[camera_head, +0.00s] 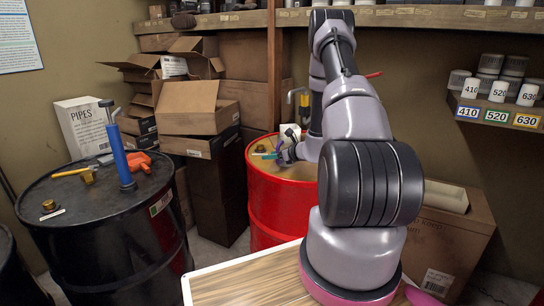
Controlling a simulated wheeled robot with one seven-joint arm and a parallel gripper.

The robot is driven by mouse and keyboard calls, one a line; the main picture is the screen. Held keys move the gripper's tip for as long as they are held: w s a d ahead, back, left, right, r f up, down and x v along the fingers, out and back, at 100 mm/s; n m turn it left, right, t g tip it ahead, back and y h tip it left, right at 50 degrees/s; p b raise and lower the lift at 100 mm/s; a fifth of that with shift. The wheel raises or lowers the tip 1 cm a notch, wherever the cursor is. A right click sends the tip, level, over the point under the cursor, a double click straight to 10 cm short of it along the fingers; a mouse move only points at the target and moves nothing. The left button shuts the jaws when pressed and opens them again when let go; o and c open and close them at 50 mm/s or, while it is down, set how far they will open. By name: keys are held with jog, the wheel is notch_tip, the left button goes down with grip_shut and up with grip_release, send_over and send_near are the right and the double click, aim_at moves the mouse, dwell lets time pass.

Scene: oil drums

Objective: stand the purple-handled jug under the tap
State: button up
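My arm reaches away from me over the red drum (275,205). My gripper (283,154) is low over the drum top, small and partly hidden by my own wrist. A small purple-blue part (279,146) shows right at the fingers; it may be the jug's handle, but the jug's body cannot be made out. Whether the fingers close on it is not clear.
A black drum (105,215) at left carries a blue hand pump (122,158), an orange tool (139,161) and brass fittings. Cardboard boxes (190,110) stack behind. A shelf (465,108) with numbered cans is at right. A wooden board (245,285) lies in front.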

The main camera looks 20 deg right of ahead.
jog(key=v, duration=1.1)
jog(key=s+a+r+n+g+y, duration=0.2)
jog(key=s+a+r+n+g, duration=0.15)
jog(key=a+r+n, duration=0.5)
jog(key=s+a+r+n+g+y, duration=0.3)
jog(key=s+a+r+n, duration=0.15)
jog(key=a+r, duration=0.6)
jog(key=s+r+n+h, duration=0.4)
jog(key=s+r+n, duration=0.3)
jog(key=s, duration=0.3)
jog(key=s+r+n+t+h, duration=0.1)
jog(key=s+r+n+h, duration=0.3)
jog(key=s+r+n, duration=0.3)
jog(key=shift+s+r, duration=0.45)
jog(key=shift+s, duration=1.1)
jog(key=shift+a+t, duration=0.1)
jog(key=shift+t, duration=0.15)
